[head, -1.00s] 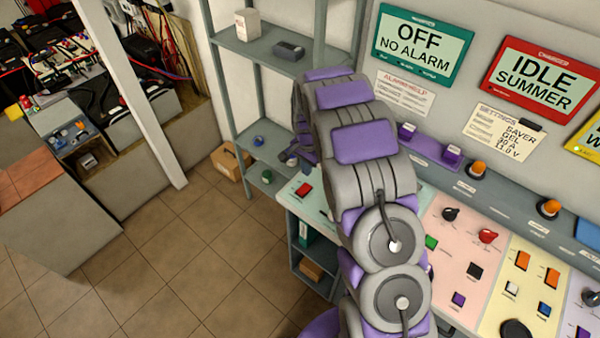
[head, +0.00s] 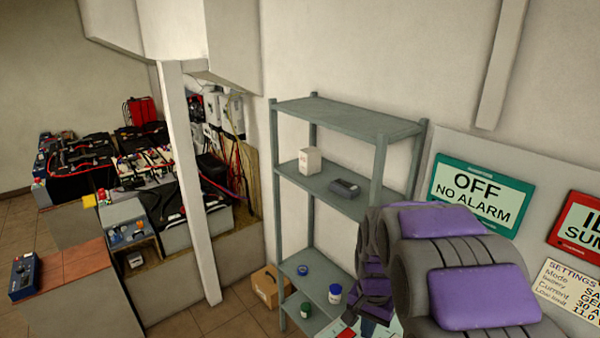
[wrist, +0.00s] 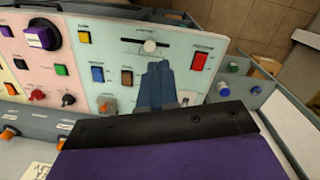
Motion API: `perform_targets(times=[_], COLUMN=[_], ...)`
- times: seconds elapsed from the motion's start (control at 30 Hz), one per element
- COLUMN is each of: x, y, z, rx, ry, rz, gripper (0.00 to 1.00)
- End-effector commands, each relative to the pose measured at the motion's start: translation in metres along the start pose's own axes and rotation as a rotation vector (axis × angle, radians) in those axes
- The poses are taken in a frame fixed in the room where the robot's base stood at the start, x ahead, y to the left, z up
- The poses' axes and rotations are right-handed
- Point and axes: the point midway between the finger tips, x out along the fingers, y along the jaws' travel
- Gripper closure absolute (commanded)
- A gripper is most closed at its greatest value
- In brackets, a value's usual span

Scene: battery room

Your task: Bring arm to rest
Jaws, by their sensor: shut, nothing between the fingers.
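My gripper (wrist: 160,82) shows in the wrist view as two blue-grey fingers lying together, with nothing between them. It is over the pale green section of a control panel (wrist: 127,62), below a slider with a white knob (wrist: 149,46). Whether the fingertips touch the panel I cannot tell. In the head view my arm (head: 470,290), grey with purple pads, fills the lower right. It hides most of the panel there.
A grey shelf rack (head: 345,124) holds a white box (head: 310,161) and a dark device (head: 344,188). A cardboard box (head: 266,286) sits on the floor beside it. A white post (head: 187,180) stands before the batteries (head: 78,158). Tiled floor (head: 212,318) shows at lower left.

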Motion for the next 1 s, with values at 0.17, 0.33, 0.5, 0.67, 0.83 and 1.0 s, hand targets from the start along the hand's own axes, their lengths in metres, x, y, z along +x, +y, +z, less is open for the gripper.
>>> perform_targets(times=[0.17, 0.33, 0.5, 0.67, 0.83, 1.0], x=[-0.02, -0.033, -0.041, -0.042, -0.039, -0.034], y=[0.025, 0.048, 0.072, 0.095, 0.119, 0.137], z=[0.042, 0.082, 0.125, 0.164, 0.206, 0.235], rx=[-0.089, -0.179, -0.273, -0.363, -0.459, -0.533], ry=[-0.012, -0.026, -0.045, -0.061, -0.079, -0.091], rz=[0.004, 0.008, 0.011, 0.011, 0.012, 0.014], gripper=[1.0, 1.0, 1.0, 1.0, 1.0, 1.0])
